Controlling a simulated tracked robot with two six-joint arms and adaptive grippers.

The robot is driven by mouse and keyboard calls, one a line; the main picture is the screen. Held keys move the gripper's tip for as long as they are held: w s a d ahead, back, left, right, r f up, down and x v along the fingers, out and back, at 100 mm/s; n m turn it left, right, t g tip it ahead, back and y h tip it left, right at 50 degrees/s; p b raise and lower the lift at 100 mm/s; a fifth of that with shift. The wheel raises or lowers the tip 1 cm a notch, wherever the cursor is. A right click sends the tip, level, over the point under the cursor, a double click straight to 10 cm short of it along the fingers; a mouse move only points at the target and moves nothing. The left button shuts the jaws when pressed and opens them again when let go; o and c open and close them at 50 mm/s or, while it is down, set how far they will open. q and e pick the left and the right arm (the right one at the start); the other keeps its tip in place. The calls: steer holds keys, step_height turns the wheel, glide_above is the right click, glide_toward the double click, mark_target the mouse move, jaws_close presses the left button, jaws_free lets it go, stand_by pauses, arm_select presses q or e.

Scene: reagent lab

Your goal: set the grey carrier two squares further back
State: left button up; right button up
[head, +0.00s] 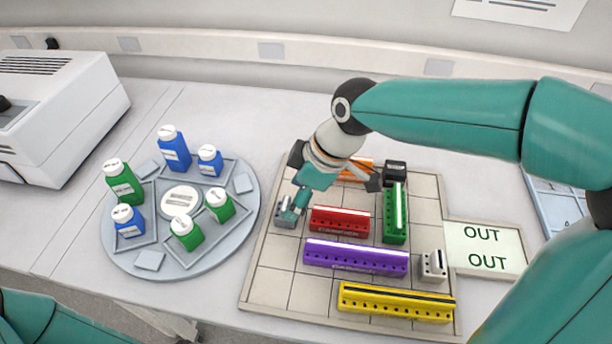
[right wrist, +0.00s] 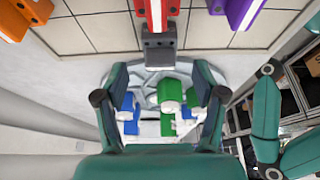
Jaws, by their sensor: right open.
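The grey carrier (head: 284,217) is a small block on the left column of the gridded board (head: 270,287), just left of the red carrier (head: 340,220). My left gripper is out of view.
Purple (head: 355,258), yellow (head: 396,302), green (head: 394,215), orange (head: 358,170), black (head: 395,171) and light grey (head: 433,265) carriers stand on the board. Bare squares lie behind the grey carrier. A round tray (head: 140,262) with bottles stands left; an OUT card (head: 485,248) lies right.

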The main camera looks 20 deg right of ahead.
steer(key=v, duration=0.6)
steer(key=shift+r, duration=0.1)
stand_by(0.3)
